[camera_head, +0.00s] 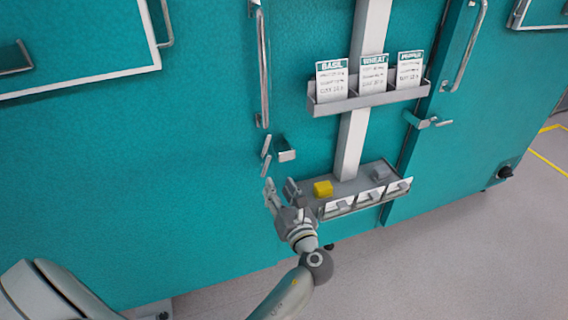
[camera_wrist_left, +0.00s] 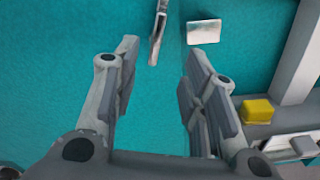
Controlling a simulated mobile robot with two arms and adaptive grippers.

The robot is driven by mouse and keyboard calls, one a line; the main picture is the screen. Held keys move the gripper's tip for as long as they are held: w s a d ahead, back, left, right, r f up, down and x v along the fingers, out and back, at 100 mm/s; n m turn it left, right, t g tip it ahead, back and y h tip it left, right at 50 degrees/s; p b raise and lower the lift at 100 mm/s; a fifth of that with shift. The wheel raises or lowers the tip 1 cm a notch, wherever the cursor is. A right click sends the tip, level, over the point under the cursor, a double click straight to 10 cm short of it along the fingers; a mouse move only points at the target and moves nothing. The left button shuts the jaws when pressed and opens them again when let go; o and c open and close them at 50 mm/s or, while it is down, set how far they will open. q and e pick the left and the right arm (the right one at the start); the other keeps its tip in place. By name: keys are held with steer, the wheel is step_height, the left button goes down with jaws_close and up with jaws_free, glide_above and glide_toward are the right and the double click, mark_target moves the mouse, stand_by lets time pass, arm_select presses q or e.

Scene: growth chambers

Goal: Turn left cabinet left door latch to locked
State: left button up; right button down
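The latch (camera_head: 266,166) is a narrow pale metal lever on the teal cabinet front, below a long vertical door handle (camera_head: 262,70). It stands near upright, slightly tilted. A small metal catch (camera_head: 287,154) sits just right of it, apart from the lever. The latch (camera_wrist_left: 158,38) and the catch (camera_wrist_left: 203,31) also show at the top of the left wrist view. My left gripper (camera_head: 280,185) is just below the latch, with its fingers spread and nothing between them. In the left wrist view the gripper (camera_wrist_left: 161,52) points up at the latch. My right gripper is not in view.
A grey shelf (camera_head: 350,205) with a yellow block (camera_head: 323,188) and several grey blocks juts out close right of my gripper. A rack (camera_head: 368,101) of seed cards hangs above on a white post (camera_head: 350,145). Another latch (camera_head: 416,121) is farther right.

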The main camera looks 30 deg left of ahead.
mark_target(267, 166)
arm_select(q)
steer(key=x, duration=0.4)
steer(key=shift+a+r, duration=0.25)
steer(key=shift+a, duration=0.25)
steer(key=x, duration=0.5)
steer(key=shift+w+f, duration=0.1)
steer(key=shift+w, duration=0.05)
steer(key=shift+w+a, duration=0.25)
steer(key=shift+a, duration=0.05)
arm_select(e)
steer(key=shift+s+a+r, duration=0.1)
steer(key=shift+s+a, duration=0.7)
arm_select(q)
jaws_close()
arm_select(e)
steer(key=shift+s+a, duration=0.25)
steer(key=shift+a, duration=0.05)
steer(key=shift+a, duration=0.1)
